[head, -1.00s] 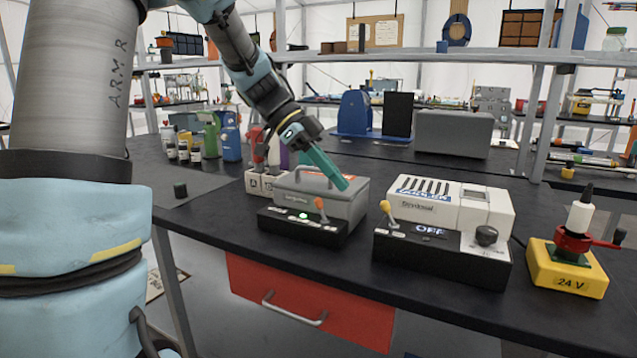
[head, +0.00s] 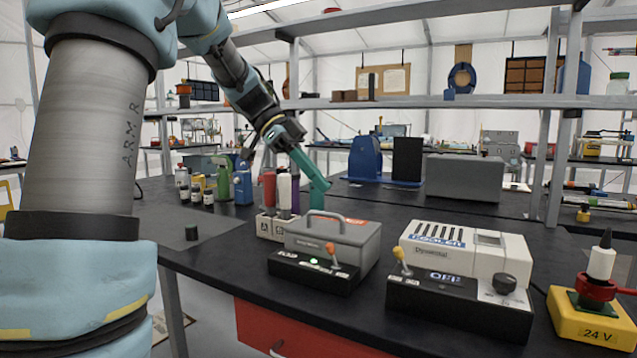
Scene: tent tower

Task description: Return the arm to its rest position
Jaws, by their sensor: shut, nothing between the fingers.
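My arm comes in from the left and reaches over the black bench. My gripper (head: 316,200), with teal fingers, is shut and empty. Its fingers point down and to the right, above or behind the grey box with a handle (head: 335,240); the exact gap cannot be told. The front panel of the grey box has an orange-tipped lever and a green light. No marked rest place for the arm shows in the view.
A white device (head: 465,250) with a display reading OFF stands right of the grey box. A yellow 24 V block (head: 592,318) is at the far right. Several bottles (head: 223,180) and a rack of tubes (head: 268,225) stand left and behind. A shelf (head: 430,101) crosses above.

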